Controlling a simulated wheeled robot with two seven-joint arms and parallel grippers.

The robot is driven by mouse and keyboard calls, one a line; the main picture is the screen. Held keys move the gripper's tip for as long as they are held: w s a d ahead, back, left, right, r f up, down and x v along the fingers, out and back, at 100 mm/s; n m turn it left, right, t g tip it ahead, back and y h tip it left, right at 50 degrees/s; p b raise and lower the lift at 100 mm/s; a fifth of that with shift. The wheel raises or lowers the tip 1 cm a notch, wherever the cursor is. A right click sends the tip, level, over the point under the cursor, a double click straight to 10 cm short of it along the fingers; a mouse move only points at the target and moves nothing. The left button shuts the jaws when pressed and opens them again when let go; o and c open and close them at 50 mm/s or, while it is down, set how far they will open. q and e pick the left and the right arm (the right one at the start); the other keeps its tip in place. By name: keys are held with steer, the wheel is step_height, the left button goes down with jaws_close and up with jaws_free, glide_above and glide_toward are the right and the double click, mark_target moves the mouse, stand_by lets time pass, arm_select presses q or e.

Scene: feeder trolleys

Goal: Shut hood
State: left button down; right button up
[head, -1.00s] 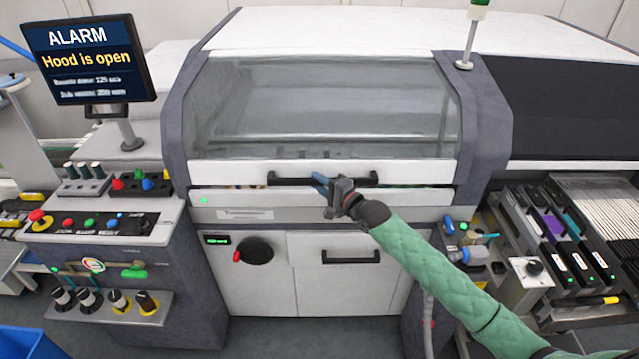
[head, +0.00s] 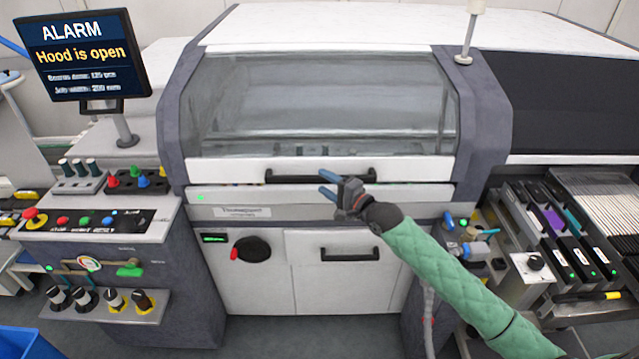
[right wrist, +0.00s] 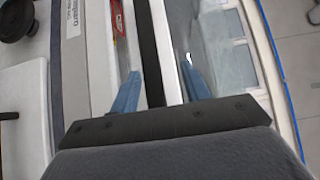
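The hood (head: 225,171) is the white-edged, clear-windowed front cover of the machine. It sits low, with a narrow dark gap showing between its lower edge and the white strip beneath. A black bar handle (head: 290,179) runs along its front edge. My right gripper (head: 326,182) is at the handle's middle, its blue fingers spread apart. In the right wrist view the black handle (right wrist: 149,45) runs between the two open fingers (right wrist: 160,92); I see no finger closed on it. The screen (head: 85,57) reads "ALARM, Hood is open". My left gripper is out of view.
A control panel (head: 95,222) with buttons and knobs stands at the left. A lower door with its own black handle (head: 350,254) is below the hood. Feeder units (head: 560,240) stand at the right. A signal lamp post (head: 466,35) rises at the hood's right.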

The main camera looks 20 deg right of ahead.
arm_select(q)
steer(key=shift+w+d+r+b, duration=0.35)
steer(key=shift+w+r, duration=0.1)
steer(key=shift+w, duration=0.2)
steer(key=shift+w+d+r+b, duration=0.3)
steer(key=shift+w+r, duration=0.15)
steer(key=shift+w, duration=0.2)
arm_select(e)
steer(key=shift+v, duration=2.05)
